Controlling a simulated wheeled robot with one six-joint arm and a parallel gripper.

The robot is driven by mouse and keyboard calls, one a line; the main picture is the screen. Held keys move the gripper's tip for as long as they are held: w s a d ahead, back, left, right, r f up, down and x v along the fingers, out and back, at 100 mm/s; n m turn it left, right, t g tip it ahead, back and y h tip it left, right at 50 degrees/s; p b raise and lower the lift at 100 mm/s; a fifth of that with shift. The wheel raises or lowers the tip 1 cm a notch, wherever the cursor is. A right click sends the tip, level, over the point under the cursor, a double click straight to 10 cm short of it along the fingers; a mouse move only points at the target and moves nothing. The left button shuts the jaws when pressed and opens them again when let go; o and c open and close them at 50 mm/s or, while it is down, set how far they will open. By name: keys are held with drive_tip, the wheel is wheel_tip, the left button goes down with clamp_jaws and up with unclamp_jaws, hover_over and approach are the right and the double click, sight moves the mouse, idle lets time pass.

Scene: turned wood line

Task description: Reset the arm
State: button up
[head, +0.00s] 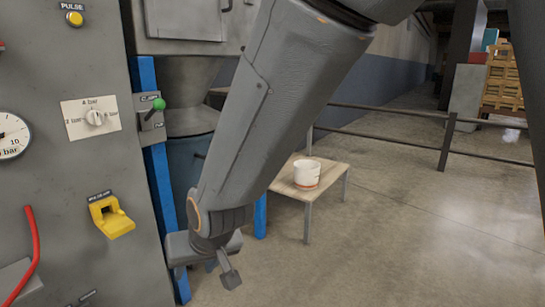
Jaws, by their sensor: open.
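My gripper (222,270) hangs at the lower end of my arm, in the lower middle of the head view. It points downward in front of the machine's blue post. My arm runs from the top right down to the gripper and hides part of the machine and the floor behind.
A small table (328,177) bears a white tub (307,171). A railing (449,140) crosses behind. Floor at right is clear.

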drive_tip(key=s+d+r+g+h, duration=0.1)
drive_tip(key=s+d+r+g, duration=0.15)
drive_tip(key=s+d, duration=0.6)
drive_tip(key=s+d+r+g+h, duration=0.15)
drive_tip(key=s+d+r, duration=0.25)
drive_tip(key=s+d, duration=0.4)
drive_tip(key=d+r+m+h+p, duration=0.1)
drive_tip(key=d+r+m+p, duration=0.1)
drive_tip(key=d+r+p, duration=0.7)
drive_tip(key=s+d+r+m+h+p, duration=0.1)
drive_tip(key=d+r+m+p, duration=0.2)
drive_tip(key=d+r+p, duration=0.7)
wheel_tip(320, 180, up, 8)
drive_tip(key=p, duration=1.7)
drive_tip(key=shift+d+f+g, duration=0.15)
drive_tip(key=shift+f+g, duration=0.05)
drive_tip(key=shift+g, duration=0.1)
